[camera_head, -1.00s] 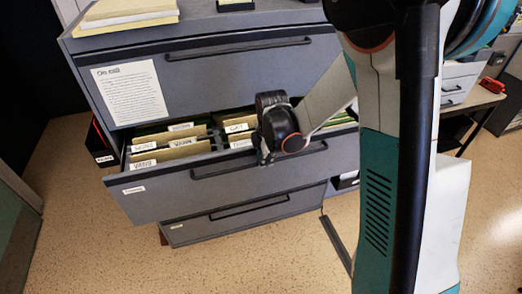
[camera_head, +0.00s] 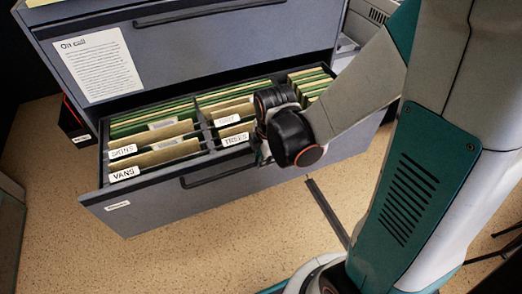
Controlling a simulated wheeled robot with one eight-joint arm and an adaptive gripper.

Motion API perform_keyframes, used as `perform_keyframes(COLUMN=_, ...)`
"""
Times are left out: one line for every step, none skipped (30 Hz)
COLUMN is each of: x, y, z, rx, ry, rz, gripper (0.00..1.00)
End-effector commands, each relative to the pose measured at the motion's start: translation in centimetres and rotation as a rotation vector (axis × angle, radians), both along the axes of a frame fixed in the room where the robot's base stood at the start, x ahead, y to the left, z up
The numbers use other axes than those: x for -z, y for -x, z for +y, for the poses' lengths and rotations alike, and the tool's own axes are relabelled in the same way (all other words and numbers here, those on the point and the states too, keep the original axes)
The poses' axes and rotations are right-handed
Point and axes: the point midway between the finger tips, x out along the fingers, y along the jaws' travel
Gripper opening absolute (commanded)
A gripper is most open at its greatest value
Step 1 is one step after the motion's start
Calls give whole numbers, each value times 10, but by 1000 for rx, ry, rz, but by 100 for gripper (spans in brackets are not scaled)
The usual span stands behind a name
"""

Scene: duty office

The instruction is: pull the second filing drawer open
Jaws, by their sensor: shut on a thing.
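The second filing drawer (camera_head: 150,206) is pulled well out of the grey cabinet (camera_head: 200,45). Its folders, with tabs such as VANS and SKINS, show inside. My gripper (camera_head: 262,160) is at the drawer's front, by the dark bar handle (camera_head: 205,174). It is shut on the handle near the handle's right part. My wrist hides the fingertips and the right end of the handle.
The top drawer (camera_head: 225,38) is shut, with an "On call" sheet (camera_head: 97,65) on its front. A dark box file (camera_head: 77,122) stands on the floor left of the cabinet. The speckled floor (camera_head: 190,265) before the drawer is clear. My arm fills the right side.

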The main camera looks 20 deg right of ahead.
Motion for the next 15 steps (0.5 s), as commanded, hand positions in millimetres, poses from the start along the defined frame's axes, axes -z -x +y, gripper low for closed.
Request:
perform_keyframes(x=0, y=2, z=0, rx=0, ry=0, rz=1, gripper=0)
perform_keyframes(x=0, y=3, z=0, rx=0, ry=0, rz=1, gripper=0)
perform_keyframes(x=0, y=4, z=0, rx=0, ry=0, rz=1, gripper=0)
perform_keyframes(x=0, y=4, z=0, rx=0, ry=0, rz=0, gripper=0)
perform_keyframes(x=0, y=4, z=0, rx=0, ry=0, rz=0, gripper=0)
perform_keyframes(x=0, y=4, z=0, rx=0, ry=0, rz=0, gripper=0)
perform_keyframes(x=0, y=5, z=0, rx=0, ry=0, rz=0, gripper=0)
perform_keyframes(x=0, y=5, z=0, rx=0, ry=0, rz=0, gripper=0)
perform_keyframes(x=0, y=5, z=0, rx=0, ry=0, rz=0, gripper=0)
perform_keyframes(x=0, y=5, z=0, rx=0, ry=0, rz=0, gripper=0)
perform_keyframes(x=0, y=5, z=0, rx=0, ry=0, rz=0, gripper=0)
perform_keyframes(x=0, y=5, z=0, rx=0, ry=0, rz=0, gripper=0)
perform_keyframes(x=0, y=5, z=0, rx=0, ry=0, rz=0, gripper=0)
perform_keyframes(x=0, y=5, z=0, rx=0, ry=0, rz=0, gripper=0)
perform_keyframes(x=0, y=5, z=0, rx=0, ry=0, rz=0, gripper=14)
